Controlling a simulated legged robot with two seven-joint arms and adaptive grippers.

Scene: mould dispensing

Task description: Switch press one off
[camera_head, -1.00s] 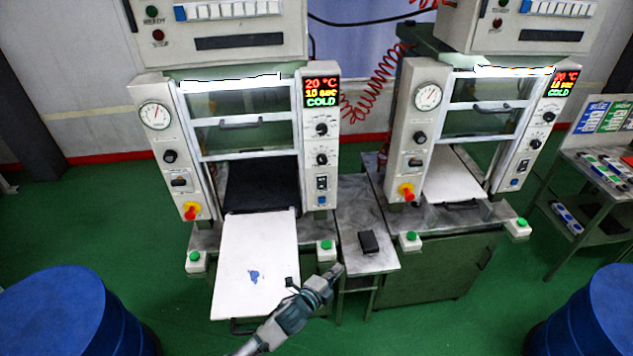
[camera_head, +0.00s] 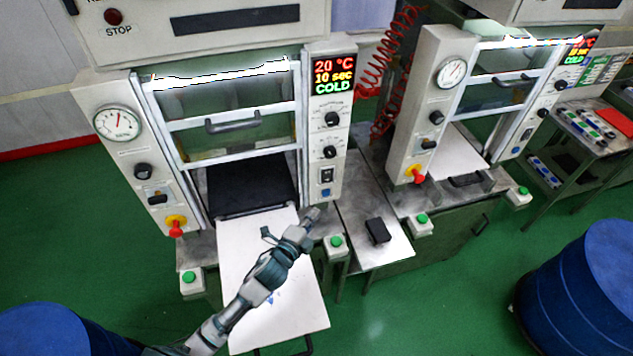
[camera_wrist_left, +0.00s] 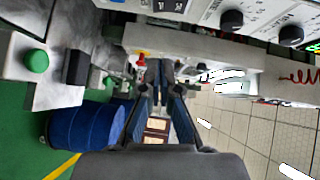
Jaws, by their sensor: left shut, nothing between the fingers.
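Press one (camera_head: 235,125) is the left press. Its right column carries a lit display (camera_head: 334,76) reading 20 °C, 10 sec, COLD, two black knobs, a black rocker switch (camera_head: 327,175) and a blue button (camera_head: 326,192). In the left wrist view the fingers (camera_wrist_left: 163,85) point away, with the press panel and knobs (camera_wrist_left: 231,18) along the top. Contact with the press cannot be told. My right gripper is out of view.
A green push button (camera_head: 336,241) stands just right of my gripper. The second press (camera_head: 450,110) stands to the right. Blue drums (camera_head: 580,285) stand at the front corners.

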